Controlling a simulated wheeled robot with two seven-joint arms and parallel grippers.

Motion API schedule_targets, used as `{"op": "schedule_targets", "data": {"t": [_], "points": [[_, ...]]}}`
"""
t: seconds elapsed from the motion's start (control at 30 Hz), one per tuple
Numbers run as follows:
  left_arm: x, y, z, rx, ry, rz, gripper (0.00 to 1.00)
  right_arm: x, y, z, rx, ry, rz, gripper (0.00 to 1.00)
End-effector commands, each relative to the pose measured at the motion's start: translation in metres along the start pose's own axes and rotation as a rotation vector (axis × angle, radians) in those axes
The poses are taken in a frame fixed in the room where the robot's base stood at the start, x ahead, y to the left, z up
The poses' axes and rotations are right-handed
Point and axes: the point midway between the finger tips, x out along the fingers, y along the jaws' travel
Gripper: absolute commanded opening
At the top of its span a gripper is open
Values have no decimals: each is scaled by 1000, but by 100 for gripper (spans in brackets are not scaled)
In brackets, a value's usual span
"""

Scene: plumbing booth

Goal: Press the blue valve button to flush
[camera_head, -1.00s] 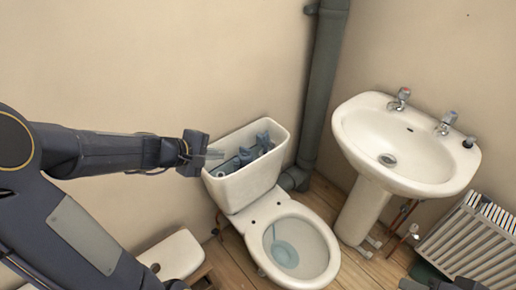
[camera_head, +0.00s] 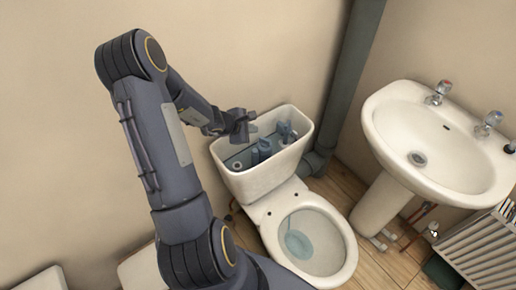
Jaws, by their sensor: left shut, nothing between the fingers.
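The toilet (camera_head: 308,235) has an open cistern (camera_head: 262,178) with its lid off. Inside the cistern stand blue-grey valve parts: one upright part (camera_head: 286,133) to the right and another (camera_head: 262,150) near the middle. I cannot tell which carries the button. My left gripper (camera_head: 250,121) is shut and empty, at the cistern's back left rim and left of the valve parts. The fingertips are small and partly hidden by the gripper body. I cannot tell whether they touch the rim. My right gripper is not clearly in view.
A grey pipe (camera_head: 349,85) runs down the wall right of the cistern. A pedestal basin (camera_head: 440,150) with two taps stands further right, beside a white radiator (camera_head: 490,245). A white slab (camera_head: 140,268) lies low at the left, partly behind my left arm.

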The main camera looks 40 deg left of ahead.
Motion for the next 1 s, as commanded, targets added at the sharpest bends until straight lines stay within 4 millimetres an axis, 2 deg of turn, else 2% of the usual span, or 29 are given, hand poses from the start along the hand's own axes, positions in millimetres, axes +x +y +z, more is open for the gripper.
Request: {"op": "schedule_targets", "data": {"t": [0.37, 0.8, 1.0], "points": [[9, -6, -6, -1, -1, 0, 0, 8, 4, 4, 0, 0, 0, 37], [52, -37, -37, 2, -1, 1, 0, 50, 23, 25, 0, 0, 0, 37], [61, -44, -44, 2, -1, 1, 0, 64, 29, 32, 0, 0, 0, 37]]}}
